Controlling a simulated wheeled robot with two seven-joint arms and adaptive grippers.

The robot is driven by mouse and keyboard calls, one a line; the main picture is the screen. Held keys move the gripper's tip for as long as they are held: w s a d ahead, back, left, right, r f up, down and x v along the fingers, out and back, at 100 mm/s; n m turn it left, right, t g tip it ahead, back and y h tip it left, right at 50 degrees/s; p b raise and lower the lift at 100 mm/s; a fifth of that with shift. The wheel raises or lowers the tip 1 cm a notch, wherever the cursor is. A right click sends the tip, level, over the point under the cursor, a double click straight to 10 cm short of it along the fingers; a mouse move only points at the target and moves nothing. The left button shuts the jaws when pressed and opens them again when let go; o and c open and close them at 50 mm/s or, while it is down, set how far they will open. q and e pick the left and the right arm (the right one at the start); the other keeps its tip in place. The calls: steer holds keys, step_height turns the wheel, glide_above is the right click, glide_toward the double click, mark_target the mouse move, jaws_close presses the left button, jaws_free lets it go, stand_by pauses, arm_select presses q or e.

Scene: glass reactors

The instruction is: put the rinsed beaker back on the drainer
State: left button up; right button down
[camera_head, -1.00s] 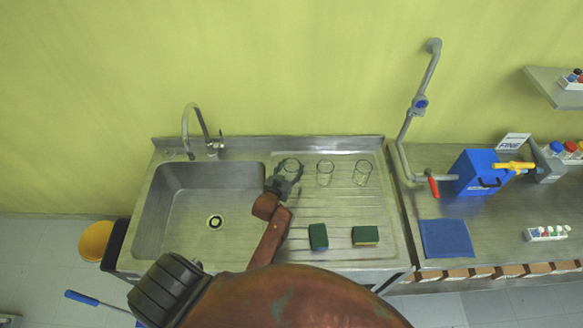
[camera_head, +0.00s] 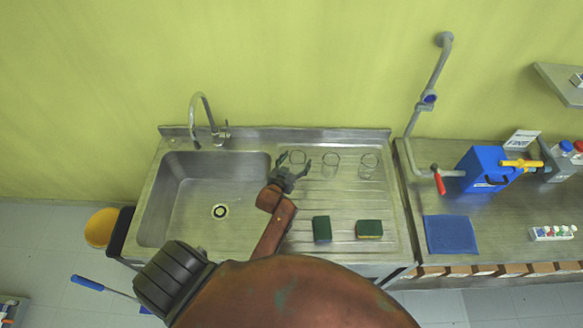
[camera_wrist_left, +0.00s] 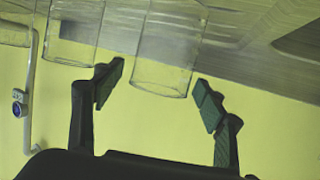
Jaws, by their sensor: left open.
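Three clear glass beakers stand in a row at the back of the ribbed drainer (camera_head: 345,195): a left one (camera_head: 297,157), a middle one (camera_head: 331,165) and a right one (camera_head: 369,166). My left gripper (camera_head: 294,164) is open just in front of the left beaker. In the left wrist view, where the scene appears upside down, the fingers (camera_wrist_left: 160,88) are spread wide with the nearest beaker (camera_wrist_left: 165,70) beyond and between them. I see clear gaps at both sides of the glass. My right gripper is not in view.
A blue box (camera_head: 487,170) and blue cloth (camera_head: 449,234) are on the right bench.

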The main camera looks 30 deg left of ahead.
arm_select(q)
steer(key=v, duration=1.1)
steer(key=shift+s+b, duration=0.2)
steer(key=shift+b, duration=0.1)
steer(key=shift+d, duration=0.1)
